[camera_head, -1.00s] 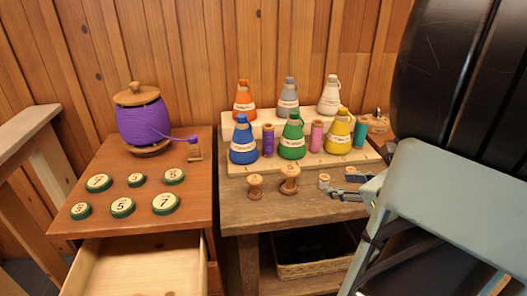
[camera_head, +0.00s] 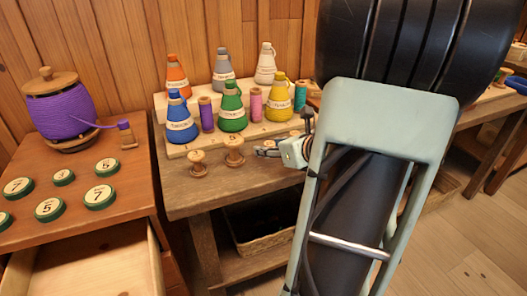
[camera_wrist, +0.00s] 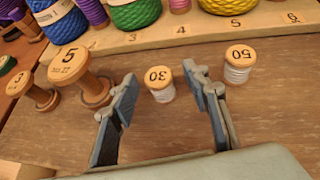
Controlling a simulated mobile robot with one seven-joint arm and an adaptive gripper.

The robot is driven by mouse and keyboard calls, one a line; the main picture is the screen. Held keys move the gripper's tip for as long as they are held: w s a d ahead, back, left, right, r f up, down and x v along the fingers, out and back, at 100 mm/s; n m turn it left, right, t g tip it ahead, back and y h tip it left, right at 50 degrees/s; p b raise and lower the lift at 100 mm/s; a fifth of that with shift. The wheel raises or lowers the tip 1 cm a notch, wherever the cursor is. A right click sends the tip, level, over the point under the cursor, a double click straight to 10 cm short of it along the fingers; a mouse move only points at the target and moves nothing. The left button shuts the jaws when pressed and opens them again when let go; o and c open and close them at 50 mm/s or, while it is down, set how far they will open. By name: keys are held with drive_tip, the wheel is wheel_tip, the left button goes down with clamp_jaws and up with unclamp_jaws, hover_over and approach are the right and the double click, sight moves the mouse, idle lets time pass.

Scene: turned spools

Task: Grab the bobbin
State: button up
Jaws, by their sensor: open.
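A small bobbin (camera_wrist: 160,85) with a wooden top marked 30 and pale thread stands upright on the bench, between and slightly beyond the fingertips of my gripper (camera_wrist: 160,80). The gripper is open, with a finger on each side of it and a gap to each. A similar bobbin marked 50 (camera_wrist: 239,65) stands to the right. Two bare wooden bobbins stand to the left, a larger one marked 5 (camera_wrist: 82,72) and a smaller one (camera_wrist: 30,92). In the head view my gripper (camera_head: 266,151) is low over the bench, partly hidden by my arm.
Behind the bobbins is a numbered rack (camera_head: 190,146) with several coloured thread cones and narrow spools. The left table holds a purple thread drum (camera_head: 60,115) and several numbered discs, above an open drawer (camera_head: 90,265). A basket (camera_head: 262,235) sits under the bench.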

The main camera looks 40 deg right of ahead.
drive_tip(key=shift+w+f, duration=0.25)
drive_tip(key=shift+w, duration=0.25)
drive_tip(key=c, duration=1)
drive_tip(key=shift+o, duration=0.2)
drive_tip(key=shift+r, duration=0.2)
